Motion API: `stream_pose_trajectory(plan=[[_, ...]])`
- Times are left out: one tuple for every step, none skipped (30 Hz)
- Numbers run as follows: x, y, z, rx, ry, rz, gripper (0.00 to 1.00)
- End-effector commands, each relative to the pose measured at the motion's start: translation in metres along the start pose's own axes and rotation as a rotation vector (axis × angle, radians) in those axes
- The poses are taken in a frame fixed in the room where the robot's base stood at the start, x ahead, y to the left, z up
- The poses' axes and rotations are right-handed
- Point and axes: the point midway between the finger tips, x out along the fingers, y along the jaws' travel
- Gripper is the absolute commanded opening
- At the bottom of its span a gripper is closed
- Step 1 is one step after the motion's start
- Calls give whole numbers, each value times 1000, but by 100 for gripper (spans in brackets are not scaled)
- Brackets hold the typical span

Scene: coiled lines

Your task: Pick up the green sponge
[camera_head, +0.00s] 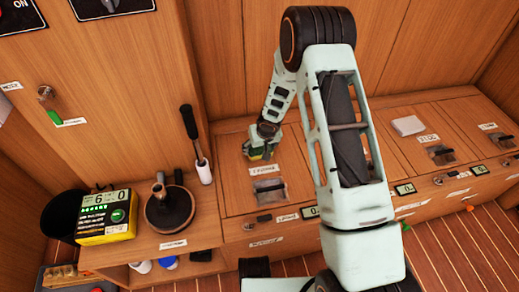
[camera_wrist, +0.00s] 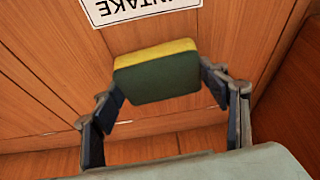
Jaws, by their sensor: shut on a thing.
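The green sponge (camera_wrist: 157,82) is a block with a dark green face and a yellow side, in the middle of the wrist view. My gripper (camera_wrist: 163,86) is shut on it, one finger against each side. In the head view my gripper (camera_head: 263,142) points down at the wooden counter, with the sponge (camera_head: 258,155) small and partly hidden at its tip, behind a white label. I cannot tell whether the sponge touches the counter.
A hatch handle (camera_head: 269,189) lies in front of the sponge. To the left stand a dark round pot-like thing (camera_head: 171,210), an upright black-handled tool (camera_head: 193,140) and a yellow display box (camera_head: 106,216). A white block (camera_head: 408,125) lies on the counter to the right.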

Motion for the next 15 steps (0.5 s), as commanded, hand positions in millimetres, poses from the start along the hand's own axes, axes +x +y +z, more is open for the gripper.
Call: stream_pose_trajectory(plan=[[0, 0, 0, 0, 0, 0, 60], [0, 0, 0, 0, 0, 0, 60], [-1, 0, 0, 0, 0, 0, 60], [-2, 0, -1, 0, 0, 0, 60], [-3, 0, -1, 1, 0, 0, 60], [-5, 0, -2, 1, 1, 0, 60], [-7, 0, -3, 1, 1, 0, 60], [-9, 0, -4, 1, 1, 0, 60], [-13, 0, -6, 1, 2, 0, 60], [-16, 0, -7, 1, 2, 0, 60], [-20, 0, -9, 1, 2, -1, 60], [-26, 0, -11, 3, 2, -1, 60], [-30, 1, -13, 3, 2, 0, 60], [-36, 1, -15, 2, 2, 0, 60], [-41, 1, -10, 0, 0, 1, 60]])
